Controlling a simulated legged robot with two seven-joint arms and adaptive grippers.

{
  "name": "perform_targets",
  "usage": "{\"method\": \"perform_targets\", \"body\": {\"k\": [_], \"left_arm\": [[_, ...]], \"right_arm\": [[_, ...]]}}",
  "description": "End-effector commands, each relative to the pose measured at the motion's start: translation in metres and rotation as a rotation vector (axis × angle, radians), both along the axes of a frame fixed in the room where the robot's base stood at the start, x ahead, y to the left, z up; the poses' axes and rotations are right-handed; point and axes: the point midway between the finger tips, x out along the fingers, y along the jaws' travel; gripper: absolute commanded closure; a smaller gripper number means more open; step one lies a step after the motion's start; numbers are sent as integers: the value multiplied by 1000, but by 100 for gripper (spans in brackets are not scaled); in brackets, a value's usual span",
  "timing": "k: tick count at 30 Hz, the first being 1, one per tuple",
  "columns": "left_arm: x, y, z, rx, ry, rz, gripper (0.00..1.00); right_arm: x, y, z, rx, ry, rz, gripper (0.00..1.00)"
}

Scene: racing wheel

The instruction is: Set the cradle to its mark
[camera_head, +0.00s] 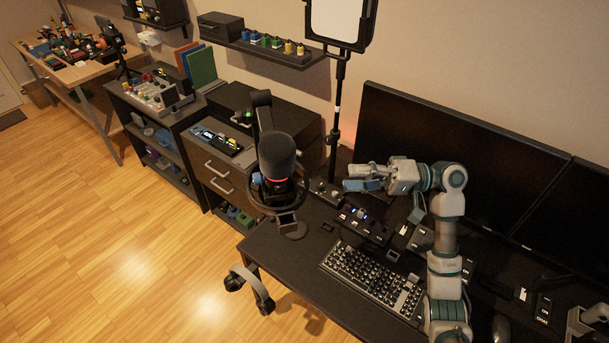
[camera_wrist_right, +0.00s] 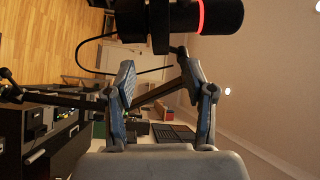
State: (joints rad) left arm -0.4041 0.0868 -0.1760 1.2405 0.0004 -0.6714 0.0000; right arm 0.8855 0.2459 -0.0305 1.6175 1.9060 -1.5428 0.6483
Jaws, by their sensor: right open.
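A black microphone (camera_head: 277,156) with a red light ring stands over the desk's left end. A dark ring-shaped cradle (camera_head: 262,207) sits around its lower part; I cannot make out a mark on it. My right gripper (camera_head: 360,179) is open and empty above the desk, to the right of the microphone and apart from it. In the right wrist view, the microphone (camera_wrist_right: 220,14) lies across the top, beyond the open fingers (camera_wrist_right: 158,78), with a dark band (camera_wrist_right: 160,25) around it. My left gripper is not in view.
A keyboard (camera_head: 372,278) and a small control panel (camera_head: 362,223) lie on the black desk (camera_head: 285,262). A light stand (camera_head: 335,120) rises behind the microphone. Wide monitors (camera_head: 460,135) stand at the back right. A drawer cabinet (camera_head: 222,172) is at the left.

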Motion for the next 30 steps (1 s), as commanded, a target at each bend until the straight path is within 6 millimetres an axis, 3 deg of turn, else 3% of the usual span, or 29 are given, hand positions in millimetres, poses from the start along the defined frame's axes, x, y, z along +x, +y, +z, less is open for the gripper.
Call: {"method": "perform_targets", "body": {"k": [2,15,21,28,30], "left_arm": [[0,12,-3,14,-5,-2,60],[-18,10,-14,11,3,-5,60],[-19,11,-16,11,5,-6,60],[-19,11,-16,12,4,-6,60],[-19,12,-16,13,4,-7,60]], "right_arm": [[-2,17,2,4,0,2,46],[-8,99,5,5,2,-2,46],[-8,112,5,3,1,-2,46],[-9,111,5,4,0,-2,46],[-9,111,5,4,0,-2,63]]}}
